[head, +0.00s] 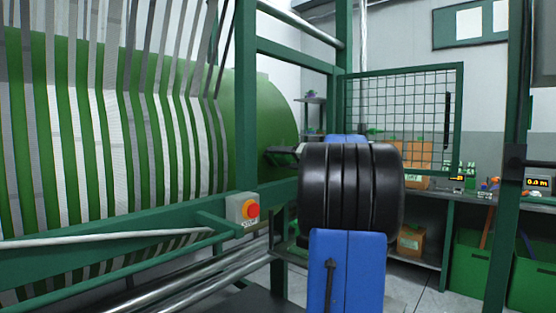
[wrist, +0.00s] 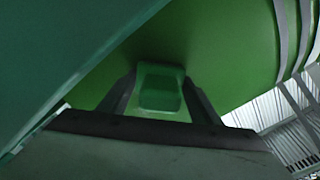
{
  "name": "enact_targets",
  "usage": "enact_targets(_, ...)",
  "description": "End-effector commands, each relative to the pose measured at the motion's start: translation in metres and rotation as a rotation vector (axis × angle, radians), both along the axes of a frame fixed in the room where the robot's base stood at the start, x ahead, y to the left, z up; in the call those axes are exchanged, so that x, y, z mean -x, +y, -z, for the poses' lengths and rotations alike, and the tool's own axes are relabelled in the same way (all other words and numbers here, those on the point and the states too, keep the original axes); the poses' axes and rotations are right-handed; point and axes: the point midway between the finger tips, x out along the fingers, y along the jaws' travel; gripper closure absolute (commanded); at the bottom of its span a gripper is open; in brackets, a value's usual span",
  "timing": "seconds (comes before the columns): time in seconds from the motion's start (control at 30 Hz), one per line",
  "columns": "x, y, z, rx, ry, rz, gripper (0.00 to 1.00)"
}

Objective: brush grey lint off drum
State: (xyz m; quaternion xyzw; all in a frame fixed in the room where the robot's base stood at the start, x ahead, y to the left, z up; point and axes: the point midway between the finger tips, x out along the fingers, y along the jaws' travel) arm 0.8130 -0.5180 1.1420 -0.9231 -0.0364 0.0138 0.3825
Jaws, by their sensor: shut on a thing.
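The large green drum (head: 232,130) lies at the left in the head view, with grey and white webbing strips (head: 115,130) running over it. Its curved green surface (wrist: 225,40) also fills the top of the wrist view. My gripper (wrist: 160,95) is shut on a green block (wrist: 160,82), which looks like the brush's body, just in front of the drum. Its bristles are hidden, so I cannot tell whether it touches the drum. In the head view my gripper (head: 283,152) is a small dark shape by the drum's right end, partly hidden by my arm. I cannot make out grey lint.
A green post (head: 245,100) stands close to the drum and my gripper; a green frame edge (wrist: 60,60) crosses the wrist view's left. A red stop button (head: 251,210) sits on the lower rail. A mesh guard (head: 400,110) and a bench (head: 470,200) stand at the right.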

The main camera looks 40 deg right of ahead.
Motion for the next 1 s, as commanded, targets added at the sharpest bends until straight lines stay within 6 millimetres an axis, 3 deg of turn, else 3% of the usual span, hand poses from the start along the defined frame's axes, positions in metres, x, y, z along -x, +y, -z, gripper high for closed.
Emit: enact_targets(1.0,-0.006,-0.058,0.001,-0.001,0.001,-0.001,0.60)
